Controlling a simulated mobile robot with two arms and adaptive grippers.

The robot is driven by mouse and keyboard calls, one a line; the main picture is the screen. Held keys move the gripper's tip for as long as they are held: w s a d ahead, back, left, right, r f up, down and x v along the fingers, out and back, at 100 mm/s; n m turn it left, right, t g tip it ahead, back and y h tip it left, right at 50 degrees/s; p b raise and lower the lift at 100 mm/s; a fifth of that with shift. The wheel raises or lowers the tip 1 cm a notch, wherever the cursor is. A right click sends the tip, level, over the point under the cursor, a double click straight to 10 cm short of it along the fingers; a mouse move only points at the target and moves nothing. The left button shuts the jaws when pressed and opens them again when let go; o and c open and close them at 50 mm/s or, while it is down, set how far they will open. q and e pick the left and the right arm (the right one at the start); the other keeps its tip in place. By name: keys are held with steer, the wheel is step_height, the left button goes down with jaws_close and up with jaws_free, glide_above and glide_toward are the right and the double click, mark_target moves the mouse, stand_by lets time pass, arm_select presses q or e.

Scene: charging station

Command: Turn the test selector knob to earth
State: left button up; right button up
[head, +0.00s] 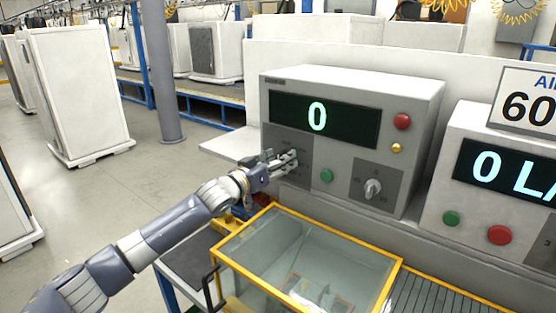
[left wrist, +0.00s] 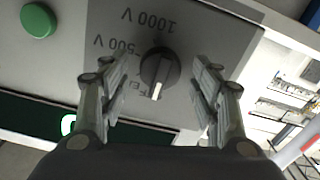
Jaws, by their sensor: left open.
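The test selector knob (left wrist: 160,73) is a dark round knob with a grey grip bar on a grey label plate (left wrist: 205,32). Its white mark points toward the bottom of the left wrist view. "1000 V" and "500 V" read upside down beside it; another label beginning with "E" is partly covered by a finger. My left gripper (left wrist: 159,66) is open, with one finger on each side of the knob and a visible gap to both. In the head view the gripper (head: 291,160) is at the left plate of the grey tester (head: 345,80) and hides this knob.
The tester has a display reading "0" (head: 318,116), a green button (head: 327,176), a red button (head: 402,121) and a second knob (head: 372,188). A yellow-framed glass box (head: 320,236) stands below the arm. A second tester (head: 478,190) stands at right.

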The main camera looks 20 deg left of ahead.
arm_select(q)
steer(key=c, duration=0.3)
steer(key=shift+s, duration=0.1)
steer(key=c, duration=0.7)
steer(key=shift+c, duration=0.2)
arm_select(e)
steer(key=shift+s+d, duration=0.25)
steer(key=shift+s, duration=0.3)
steer(key=shift+w+r, duration=0.1)
steer(key=shift+r, duration=0.05)
arm_select(q)
steer(key=shift+d+m+p, duration=0.15)
steer(key=shift+m+p, duration=1.75)
steer(key=shift+m, duration=3)
arm_select(e)
steer(key=shift+w+a+r, duration=0.15)
steer(key=shift+r, duration=1.65)
